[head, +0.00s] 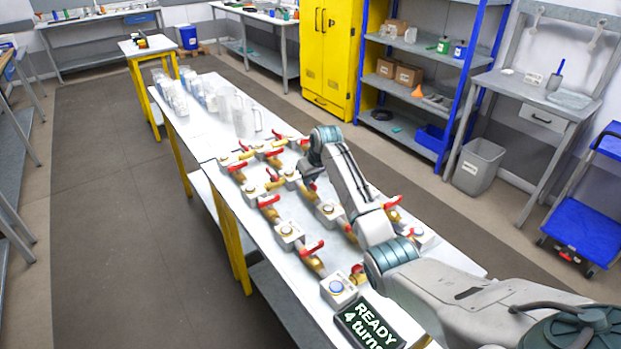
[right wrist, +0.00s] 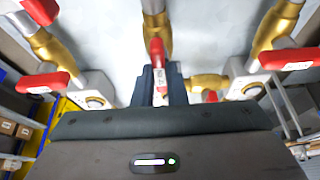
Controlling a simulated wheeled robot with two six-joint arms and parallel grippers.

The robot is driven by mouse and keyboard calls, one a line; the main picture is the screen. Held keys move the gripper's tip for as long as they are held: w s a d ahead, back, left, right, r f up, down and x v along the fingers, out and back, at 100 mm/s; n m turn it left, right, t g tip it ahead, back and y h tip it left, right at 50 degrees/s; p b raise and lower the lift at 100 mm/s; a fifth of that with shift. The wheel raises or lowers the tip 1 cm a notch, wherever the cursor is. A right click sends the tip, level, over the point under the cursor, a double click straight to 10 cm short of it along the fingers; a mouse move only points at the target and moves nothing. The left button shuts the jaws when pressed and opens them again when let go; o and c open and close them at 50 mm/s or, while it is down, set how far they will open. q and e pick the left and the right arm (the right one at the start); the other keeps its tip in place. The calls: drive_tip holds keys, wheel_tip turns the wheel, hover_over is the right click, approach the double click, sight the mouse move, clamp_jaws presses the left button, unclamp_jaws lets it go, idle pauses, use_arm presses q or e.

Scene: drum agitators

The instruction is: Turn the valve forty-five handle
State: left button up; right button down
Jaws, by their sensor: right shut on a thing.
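My right gripper (head: 309,172) reaches down over the far middle of the white bench (head: 199,134), among brass valves with red lever handles. In the right wrist view the gripper (right wrist: 160,78) is shut on a red handle (right wrist: 156,49) with a white label between its dark fingers. The label is too small to read surely, so I cannot tell whether it is the valve forty-five handle. A brass valve body (right wrist: 157,33) shows behind it. In the head view the gripper mostly hides the held handle. My left gripper is not in view.
Other red handles stand close by, such as one (head: 268,201) on the near left side. A display (head: 368,322) on the bench reads "READY 4 turns". Clear jugs (head: 238,112) stand at the far end. Floor to the left is clear.

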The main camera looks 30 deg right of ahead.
drive_tip(key=shift+r+m+h+p, duration=0.35)
drive_tip(key=shift+m+h+p, duration=0.05)
drive_tip(key=shift+m+p, duration=0.85)
drive_tip(key=shift+a+m+h+p, duration=0.1)
drive_tip(key=shift+m+h+p, duration=0.3)
drive_tip(key=shift+m+p, duration=0.35)
drive_tip(key=m+h+p, duration=0.1)
drive_tip(key=m, duration=0.2)
drive_tip(key=shift+w+f, duration=0.1)
drive_tip(key=shift+a+m+g+h, duration=0.1)
drive_tip(key=shift+m+g+h, duration=0.25)
drive_tip(key=shift+m, duration=0.45)
drive_tip(key=shift+w+f+m+g+h, duration=0.1)
drive_tip(key=shift+m+g+h, duration=0.15)
drive_tip(key=shift+m, duration=0.75)
drive_tip(key=shift+m+g+b, duration=0.3)
drive_tip(key=shift+m+b, duration=0.1)
drive_tip(key=shift+m, duration=0.5)
drive_tip(key=m+g+h+b, duration=0.1)
drive_tip(key=m+b, duration=0.1)
drive_tip(key=m, duration=0.1)
drive_tip(key=shift+w+m, duration=0.1)
drive_tip(key=shift+m, duration=0.3)
drive_tip(key=shift+m+g+b, duration=0.4)
drive_tip(key=shift+m+b, duration=0.25)
drive_tip(key=shift+m, duration=0.05)
